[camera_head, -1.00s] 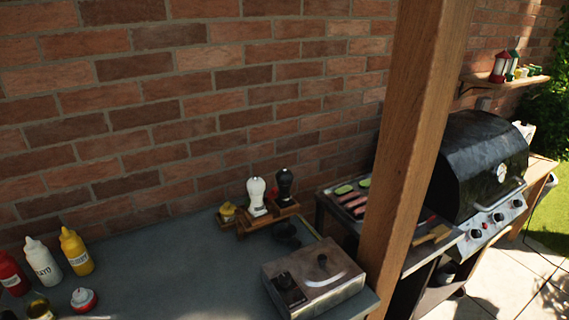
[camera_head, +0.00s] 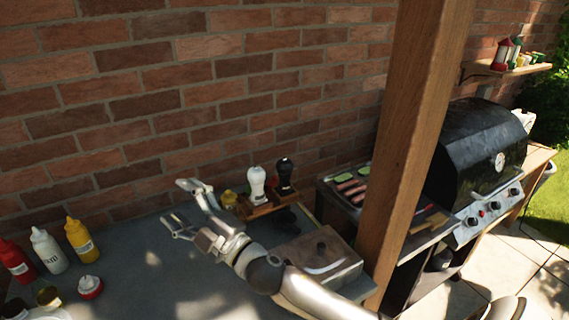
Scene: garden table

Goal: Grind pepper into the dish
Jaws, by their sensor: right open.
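A white mill (camera_head: 257,183) and a black mill (camera_head: 285,174) stand upright side by side in a wooden rack (camera_head: 262,211) near the brick wall. I cannot tell from labels which one holds pepper. My right gripper (camera_head: 172,206) is open and empty, above the grey table, to the left of the rack and apart from the mills. Its arm crosses in front of the metal box. A small dark dish (camera_head: 285,217) beside the rack is partly hidden. My left gripper is not in view.
Red, white and yellow squeeze bottles (camera_head: 78,238) stand at the left, with a small red-and-white container (camera_head: 90,286) in front. A metal box (camera_head: 318,252), a wooden post (camera_head: 410,150) and a black grill (camera_head: 482,150) are at the right. The table's middle left is clear.

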